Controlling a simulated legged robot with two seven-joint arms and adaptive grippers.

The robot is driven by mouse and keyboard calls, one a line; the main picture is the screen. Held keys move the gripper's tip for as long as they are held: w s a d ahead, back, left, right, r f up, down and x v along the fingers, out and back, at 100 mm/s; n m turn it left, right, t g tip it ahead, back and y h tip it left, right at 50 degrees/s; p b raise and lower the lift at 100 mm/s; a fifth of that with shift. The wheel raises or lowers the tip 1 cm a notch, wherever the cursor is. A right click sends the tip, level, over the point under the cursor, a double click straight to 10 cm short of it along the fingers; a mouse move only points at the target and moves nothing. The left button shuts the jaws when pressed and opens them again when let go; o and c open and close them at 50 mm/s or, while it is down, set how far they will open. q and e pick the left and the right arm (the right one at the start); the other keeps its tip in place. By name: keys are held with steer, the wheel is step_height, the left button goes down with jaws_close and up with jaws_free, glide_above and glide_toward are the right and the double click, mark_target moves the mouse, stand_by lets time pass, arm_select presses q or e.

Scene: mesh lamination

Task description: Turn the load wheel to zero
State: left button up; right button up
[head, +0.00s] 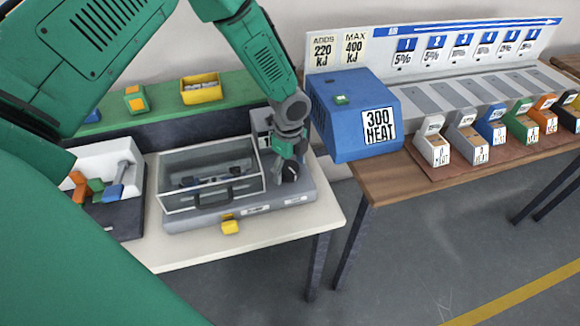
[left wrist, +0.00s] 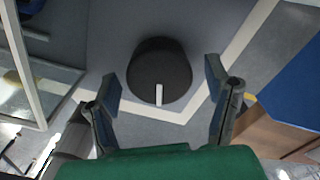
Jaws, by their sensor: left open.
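The load wheel is a black round knob (head: 290,171) on the right part of the grey machine (head: 222,216) on the white table. In the left wrist view the wheel (left wrist: 160,62) shows from above, with a white mark at its lower edge. My left gripper (head: 284,160) is at the wheel in the head view and partly hides it. In the left wrist view my left gripper (left wrist: 162,84) is open, one finger to each side of the wheel, with gaps between. No zero mark or scale is legible. My right gripper is not in view.
A clear-walled guard (head: 210,200) stands on the machine left of the wheel. A blue box (head: 340,105) labelled "300 HEAT" stands close to the right on a wooden table. A white tray (head: 137,160) is at left.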

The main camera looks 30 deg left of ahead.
arm_select(q)
steer(key=shift+f, duration=0.15)
steer(key=shift+d, duration=0.1)
steer(key=c, duration=1.2)
steer(key=shift+o, duration=0.2)
